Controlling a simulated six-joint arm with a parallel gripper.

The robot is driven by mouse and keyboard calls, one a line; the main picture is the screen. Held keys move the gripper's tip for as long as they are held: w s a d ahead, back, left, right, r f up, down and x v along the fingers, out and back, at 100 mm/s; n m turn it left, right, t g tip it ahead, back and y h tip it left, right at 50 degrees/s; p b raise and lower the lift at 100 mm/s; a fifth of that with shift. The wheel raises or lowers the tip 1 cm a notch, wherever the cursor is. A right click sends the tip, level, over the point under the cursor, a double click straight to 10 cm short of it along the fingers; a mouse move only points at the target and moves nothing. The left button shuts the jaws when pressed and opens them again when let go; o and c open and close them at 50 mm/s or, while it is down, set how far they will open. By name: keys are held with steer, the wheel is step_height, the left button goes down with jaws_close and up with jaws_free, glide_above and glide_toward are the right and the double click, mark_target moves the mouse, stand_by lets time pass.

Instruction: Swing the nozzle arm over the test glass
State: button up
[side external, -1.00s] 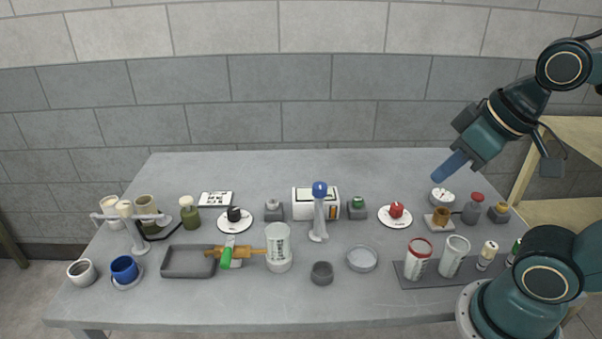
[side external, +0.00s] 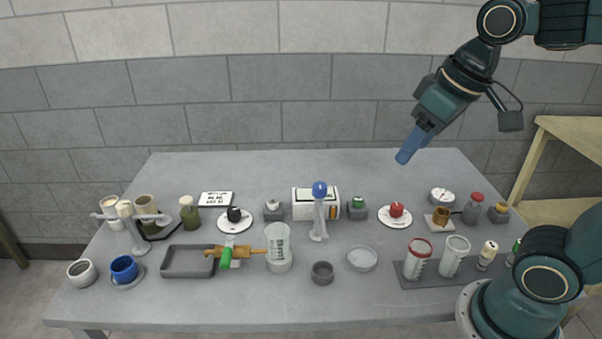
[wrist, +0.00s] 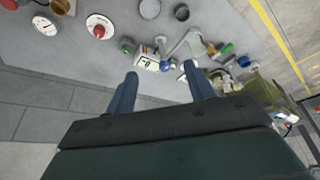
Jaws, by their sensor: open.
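A pale stand with a blue knob (side external: 320,189) on top, which looks like the nozzle arm, stands mid-table in the side view; its reach is foreshortened there. In the wrist view its pale curved arm (wrist: 184,45) and blue knob show between and beyond my fingers. A clear marked cup (side external: 278,242), which looks like the test glass, stands in front and left of it. The knob is not over the cup. My gripper (side external: 404,158) is open and empty, high above the table's back right; in the wrist view its blue fingers (wrist: 161,71) are apart.
A white box (side external: 302,204) stands right behind the stand. A plate with a red knob (side external: 396,212) lies to the right, and a clear dish (side external: 362,259) in front. A grey tray (side external: 187,273) lies left. The table's back strip is bare.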

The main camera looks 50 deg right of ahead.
steer(key=w+g, duration=0.2)
steer(key=w, duration=0.8)
steer(key=g, duration=0.2)
glide_above(320, 185)
step_height(320, 185, down, 4)
steer(key=shift+w+f, duration=0.15)
steer(key=shift+f, duration=0.05)
step_height(320, 185, down, 14)
steer(key=shift+r, duration=0.1)
steer(key=shift+c, duration=0.3)
jaws_close()
